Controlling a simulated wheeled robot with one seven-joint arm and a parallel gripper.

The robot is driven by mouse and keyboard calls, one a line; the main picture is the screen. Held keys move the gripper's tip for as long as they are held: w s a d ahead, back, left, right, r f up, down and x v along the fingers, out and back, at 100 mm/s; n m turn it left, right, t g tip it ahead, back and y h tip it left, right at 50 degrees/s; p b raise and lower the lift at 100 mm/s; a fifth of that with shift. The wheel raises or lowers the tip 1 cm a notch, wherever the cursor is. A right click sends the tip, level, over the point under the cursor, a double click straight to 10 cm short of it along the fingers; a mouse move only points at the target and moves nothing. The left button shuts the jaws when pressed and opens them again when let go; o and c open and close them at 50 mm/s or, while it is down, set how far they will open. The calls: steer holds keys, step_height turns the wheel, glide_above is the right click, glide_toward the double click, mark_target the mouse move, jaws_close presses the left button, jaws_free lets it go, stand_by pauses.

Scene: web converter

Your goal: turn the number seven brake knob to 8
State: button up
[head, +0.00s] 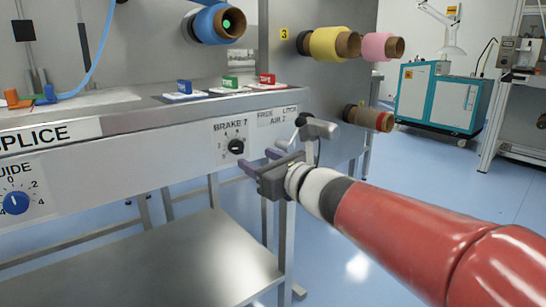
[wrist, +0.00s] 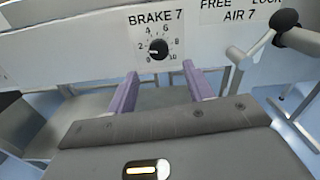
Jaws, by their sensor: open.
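The brake 7 knob (head: 236,146) is a small round black knob on a white dial label on the machine's front rail. In the wrist view the knob (wrist: 158,48) sits under the words BRAKE 7, with scale numbers around it. A small light mark shows on its left side, pointing roughly toward the low numbers; the exact value is hard to read. My gripper (head: 260,161) is open and empty, to the right of the knob in the head view. In the wrist view its two purple fingers (wrist: 159,74) lie below the knob, one to each side, apart from it.
An air 7 lever (wrist: 262,42) with a black ball end sticks out right of the knob, close to my gripper. A blue guide knob (head: 16,203) is far left on the rail. A metal shelf (head: 190,262) lies below. Material rolls (head: 328,43) project above.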

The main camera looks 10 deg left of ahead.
mark_target(239, 150)
steer(key=x, duration=0.7)
steer(key=shift+w+a, duration=0.2)
steer(key=shift+a, duration=0.1)
steer(key=c, duration=1)
